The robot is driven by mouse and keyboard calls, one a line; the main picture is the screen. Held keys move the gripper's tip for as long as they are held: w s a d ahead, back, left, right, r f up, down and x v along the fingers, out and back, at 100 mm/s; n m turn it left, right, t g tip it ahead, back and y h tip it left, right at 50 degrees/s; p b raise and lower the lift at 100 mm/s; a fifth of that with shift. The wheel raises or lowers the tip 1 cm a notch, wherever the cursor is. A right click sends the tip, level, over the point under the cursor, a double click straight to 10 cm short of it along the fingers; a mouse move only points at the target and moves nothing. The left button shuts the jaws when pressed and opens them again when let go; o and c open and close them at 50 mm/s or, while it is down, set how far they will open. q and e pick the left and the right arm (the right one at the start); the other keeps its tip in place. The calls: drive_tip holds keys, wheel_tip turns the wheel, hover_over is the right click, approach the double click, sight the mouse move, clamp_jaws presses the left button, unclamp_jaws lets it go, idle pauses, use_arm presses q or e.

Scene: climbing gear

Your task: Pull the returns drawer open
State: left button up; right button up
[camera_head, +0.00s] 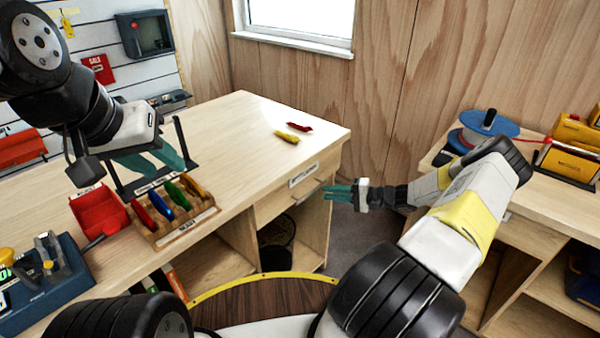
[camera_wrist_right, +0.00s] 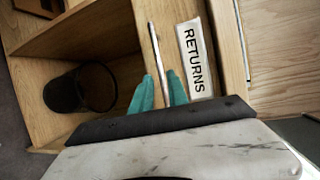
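The returns drawer (camera_head: 276,203) is in the workbench's right end and looks shut. Its label reads RETURNS in the right wrist view (camera_wrist_right: 194,60). A thin metal bar handle (camera_head: 308,192) runs along its front and also shows in the wrist view (camera_wrist_right: 154,45). My right gripper (camera_head: 326,192) is at the handle's right end. In the wrist view its teal fingers (camera_wrist_right: 160,88) are apart, one on each side of the bar; contact is not clear. My left gripper (camera_head: 155,162) hangs above the bench with its teal fingers apart, far from the drawer.
A wooden rack of coloured carabiners (camera_head: 176,230) and a red bin (camera_head: 98,212) stand on the bench. Red and yellow items (camera_head: 292,137) lie at its far corner. A black wastebasket (camera_head: 276,245) stands below the drawer. Another bench (camera_head: 520,215) is on the right; floor shows between.

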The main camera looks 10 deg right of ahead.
sight(313, 190)
drive_tip(key=x, duration=0.7)
drive_tip(key=shift+s, duration=0.1)
clamp_jaws()
idle(1.2)
